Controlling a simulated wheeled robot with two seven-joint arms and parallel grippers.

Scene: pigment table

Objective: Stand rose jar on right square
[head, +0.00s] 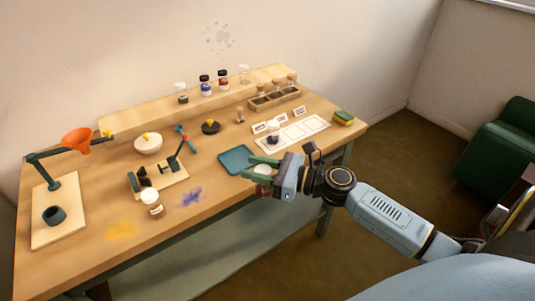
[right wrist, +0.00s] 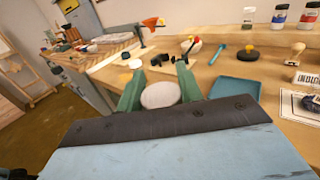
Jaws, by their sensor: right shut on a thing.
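My right gripper (head: 264,168) is shut on a white-lidded jar (head: 262,169), held in front of the table's near edge beside the blue tray. In the right wrist view the round white lid (right wrist: 160,95) sits between the two green fingers (right wrist: 158,88). The jar's body is mostly hidden; a reddish bit shows below the gripper, so it appears to be the rose jar. The white mat with squares (head: 292,136) lies at the table's right; its right square (head: 315,123) is bare. A dark jar (head: 273,139) stands on the left square. My left gripper is out of view.
A blue tray (head: 236,160) lies just left of my right gripper. Small label cards (head: 259,128) stand behind the mat. A sponge (head: 344,117) lies right of it, and a wooden rack (head: 273,97) with corked vials stands behind. Another white-lidded jar (head: 151,200) stands near the front edge.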

